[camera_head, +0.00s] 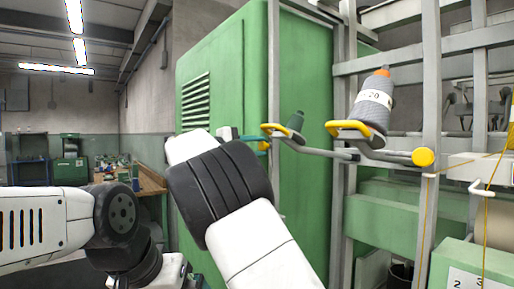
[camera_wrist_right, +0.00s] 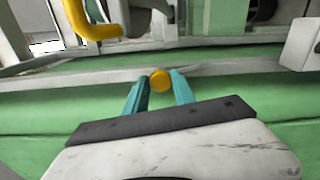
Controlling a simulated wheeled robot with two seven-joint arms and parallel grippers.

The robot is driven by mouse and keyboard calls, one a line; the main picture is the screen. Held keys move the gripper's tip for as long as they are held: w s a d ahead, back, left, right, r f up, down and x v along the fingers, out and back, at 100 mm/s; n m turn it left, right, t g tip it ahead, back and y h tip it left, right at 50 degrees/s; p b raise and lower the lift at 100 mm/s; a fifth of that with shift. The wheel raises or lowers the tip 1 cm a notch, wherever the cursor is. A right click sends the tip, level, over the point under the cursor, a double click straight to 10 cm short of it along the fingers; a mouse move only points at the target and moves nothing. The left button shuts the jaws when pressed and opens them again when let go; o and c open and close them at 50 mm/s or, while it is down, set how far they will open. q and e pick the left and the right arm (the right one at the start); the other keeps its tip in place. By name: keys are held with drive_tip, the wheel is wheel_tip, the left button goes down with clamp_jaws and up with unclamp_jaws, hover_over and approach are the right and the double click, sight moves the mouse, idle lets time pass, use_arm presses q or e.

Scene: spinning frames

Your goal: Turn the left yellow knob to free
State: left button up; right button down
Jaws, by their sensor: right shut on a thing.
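The left yellow knob (camera_wrist_right: 160,80) sits between the two teal fingers of my right gripper (camera_wrist_right: 159,88) in the right wrist view, with a finger against each side. In the head view my right arm hides most of this spot, and only a bit of the teal gripper (camera_head: 263,146) shows beside its wrist. Which way the knob is turned cannot be told. A second yellow knob (camera_head: 424,157) is on the end of a grey bar farther right, apart from my gripper. My left arm comes in at the lower left, and its gripper is not in view.
A yellow loop handle (camera_head: 275,129) and a dark green bobbin (camera_head: 295,121) are close to my right gripper. A grey yarn bobbin (camera_head: 373,103) stands right of them. Grey uprights (camera_head: 431,90) and a green cabinet (camera_head: 225,70) border the area. A yellow thread hangs at the right.

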drive_tip(key=shift+m, duration=0.8)
drive_tip(key=shift+f, duration=0.1)
drive_tip(key=c, duration=1.4)
unclamp_jaws()
drive_tip(key=shift+o, duration=0.2)
drive_tip(key=shift+a, duration=0.1)
drive_tip(key=v, duration=0.7)
drive_tip(key=shift+s+a, duration=0.25)
drive_tip(key=shift+s, duration=0.05)
